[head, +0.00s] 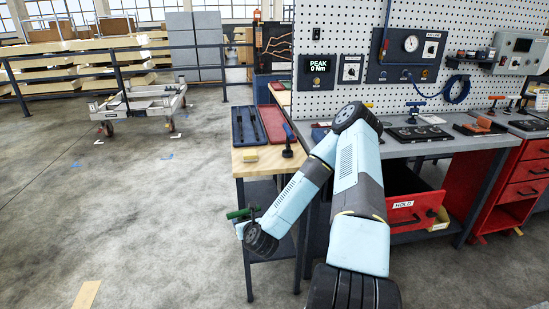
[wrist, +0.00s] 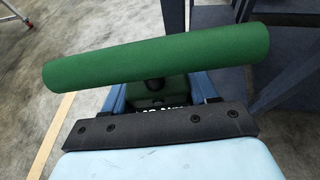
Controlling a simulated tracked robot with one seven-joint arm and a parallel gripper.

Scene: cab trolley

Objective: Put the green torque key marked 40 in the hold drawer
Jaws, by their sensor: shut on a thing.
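My gripper (head: 243,224) is low at the left side of the wooden-topped bench, out over open floor. It is shut on a green torque key (head: 238,213). In the wrist view the key's green handle (wrist: 155,60) lies crosswise above the blue fingers of my gripper (wrist: 160,98). White marking shows on the key's body between the fingers, but it is partly hidden and I cannot read a 40. The red hold drawer (head: 414,213), labelled HOLD, stands pulled open under the grey bench at right. My arm hides part of it.
A grey workbench (head: 450,142) is at right.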

